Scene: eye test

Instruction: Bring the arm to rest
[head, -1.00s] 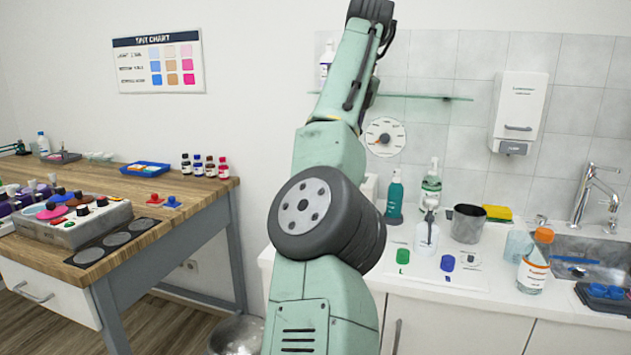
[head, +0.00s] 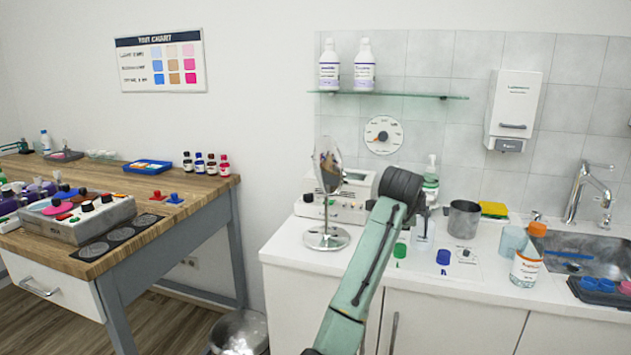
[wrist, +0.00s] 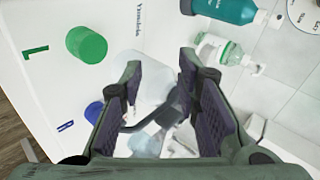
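My gripper (wrist: 160,64) shows in the wrist view with its two dark-padded fingers spread apart. A translucent, whitish vessel (wrist: 150,78) and a dark bent piece show beyond and between the fingers. I see nothing clamped in them, and the vessel's distance from the pads is hard to judge. In the head view my green arm (head: 365,265) rises from the bottom middle to a dark joint over the white counter. The gripper is mostly hidden behind that joint there.
Near the arm on the counter (head: 290,245) stand a round mirror (head: 328,185), a clear bottle (head: 423,240), a metal cup (head: 463,219), a green cap (head: 399,251) and a blue cap (head: 444,257). An orange-capped bottle (head: 528,262) stands by the sink. A glass shelf (head: 420,96) is above.

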